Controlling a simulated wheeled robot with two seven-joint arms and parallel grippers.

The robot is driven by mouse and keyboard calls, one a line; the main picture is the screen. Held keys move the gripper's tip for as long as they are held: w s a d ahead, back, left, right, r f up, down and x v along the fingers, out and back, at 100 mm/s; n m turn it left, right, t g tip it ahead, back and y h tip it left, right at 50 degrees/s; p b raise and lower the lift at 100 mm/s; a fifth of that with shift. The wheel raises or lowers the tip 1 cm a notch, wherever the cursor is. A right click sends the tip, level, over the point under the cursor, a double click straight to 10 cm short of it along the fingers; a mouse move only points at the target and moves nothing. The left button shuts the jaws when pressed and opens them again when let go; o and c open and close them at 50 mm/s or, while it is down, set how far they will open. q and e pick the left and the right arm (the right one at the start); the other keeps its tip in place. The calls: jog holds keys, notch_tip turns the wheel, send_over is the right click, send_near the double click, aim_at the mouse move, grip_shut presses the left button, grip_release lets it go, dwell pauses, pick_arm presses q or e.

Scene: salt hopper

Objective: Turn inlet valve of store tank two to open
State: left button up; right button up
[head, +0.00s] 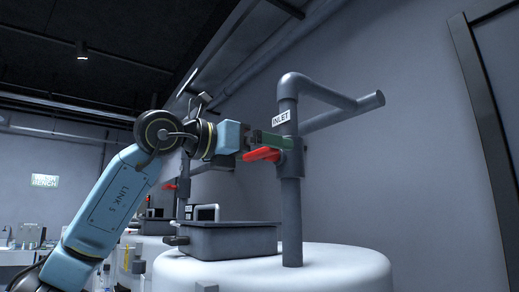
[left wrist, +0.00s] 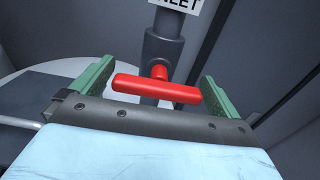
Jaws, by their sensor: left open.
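The red inlet valve handle (head: 262,155) is on a grey vertical pipe (head: 291,215) above a white tank (head: 300,272). A white INLET sign (head: 281,118) is on the pipe above it. In the left wrist view the red handle (left wrist: 157,89) is a bar lying crosswise to the pipe. My left gripper (head: 277,143) is open at the valve. Its green fingers (left wrist: 157,76) stand on either side of the bar, near its two ends; I cannot tell whether they touch it. No tank number is readable. My right gripper is not in view.
A dark grey lidded box (head: 228,240) sits on the tank top, left of the pipe. Another red handle (head: 170,187) shows farther back, behind my left arm. The pipe bends right toward the wall above the valve. A dark door frame (head: 483,110) is at right.

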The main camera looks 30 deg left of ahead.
pick_arm(q)
jog(key=shift+c, duration=0.4)
jog(key=c, duration=0.6)
